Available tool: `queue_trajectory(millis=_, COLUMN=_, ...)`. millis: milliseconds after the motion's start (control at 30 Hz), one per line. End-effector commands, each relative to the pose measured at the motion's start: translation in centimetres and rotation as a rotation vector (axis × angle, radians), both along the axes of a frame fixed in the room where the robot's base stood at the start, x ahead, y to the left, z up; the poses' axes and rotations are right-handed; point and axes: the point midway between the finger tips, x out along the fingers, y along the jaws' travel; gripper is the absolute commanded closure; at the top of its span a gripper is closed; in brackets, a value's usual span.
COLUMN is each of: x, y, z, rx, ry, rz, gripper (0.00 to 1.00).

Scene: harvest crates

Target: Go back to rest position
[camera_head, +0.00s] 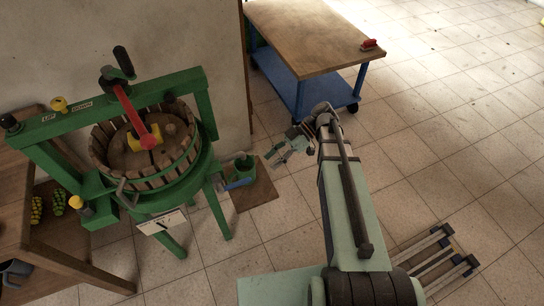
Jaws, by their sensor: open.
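My gripper (278,157) is at the end of my pale green arm, near the middle of the view. Its fingers point down and left, apart from each other, and I see nothing between them. It is over the tiled floor, right of the green fruit press (153,215) and its wooden-slat basket (180,163). It appears clear of the press. A small green bucket (244,166) is just left of the fingers.
A cart (300,35) with a wooden top and blue lower shelf stands at the back, with a red object (368,45) on it. A brown mat (258,194) lies under the bucket. A wooden table (70,274) is at the left edge. Tiled floor at right is mostly open.

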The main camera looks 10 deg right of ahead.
Motion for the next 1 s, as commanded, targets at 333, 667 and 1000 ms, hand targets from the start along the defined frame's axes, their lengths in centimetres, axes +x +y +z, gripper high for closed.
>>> queue_trajectory(millis=333, x=0.4, y=0.0, z=-0.3, rx=-0.051, ry=0.094, rz=-0.073, gripper=0.56)
queue_trajectory(millis=667, x=-0.6, y=-2.4, z=-7.7, rx=-0.516, ry=0.573, rz=-0.569, gripper=0.56)
queue_trajectory(millis=1000, x=-10.9, y=-5.7, z=-20.4, rx=-1.057, ry=0.957, rz=-1.139, gripper=0.56)
